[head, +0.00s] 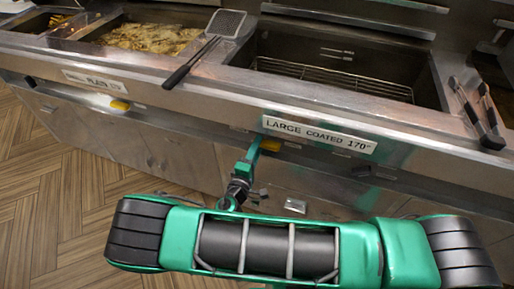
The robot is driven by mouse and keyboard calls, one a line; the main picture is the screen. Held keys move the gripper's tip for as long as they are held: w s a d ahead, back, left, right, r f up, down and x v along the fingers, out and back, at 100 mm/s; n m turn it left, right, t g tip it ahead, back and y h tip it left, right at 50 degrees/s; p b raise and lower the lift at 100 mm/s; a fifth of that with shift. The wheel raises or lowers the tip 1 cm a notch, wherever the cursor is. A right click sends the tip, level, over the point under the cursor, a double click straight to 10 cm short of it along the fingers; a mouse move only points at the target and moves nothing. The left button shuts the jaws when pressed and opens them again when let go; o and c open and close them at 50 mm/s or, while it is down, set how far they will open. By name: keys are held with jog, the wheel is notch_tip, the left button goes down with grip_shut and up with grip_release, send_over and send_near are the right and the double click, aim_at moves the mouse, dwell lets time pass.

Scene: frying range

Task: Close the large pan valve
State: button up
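The large pan (345,50) is the deep fryer basin at the upper right, with a wire rack inside, above the label "LARGE COATED 170°" (319,133). A small yellow valve handle (271,146) sits just under the left end of that label, on the front of the range. My gripper (257,146) reaches up to this handle from below. Its green tip overlaps the handle's left end in the picture, and I cannot tell whether they touch. The fingers are too small and too much in line to tell open from shut. Part of the handle may be hidden.
Another yellow handle (120,105) is under the left basin's label (95,81). A basin of frying food (150,37) is at the upper left. A skimmer (205,46) and tongs (478,112) lie on the steel top. Wooden floor (60,205) is clear at left.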

jog(key=v, duration=1)
jog(key=shift+s, duration=0.35)
jog(key=shift+a, duration=0.15)
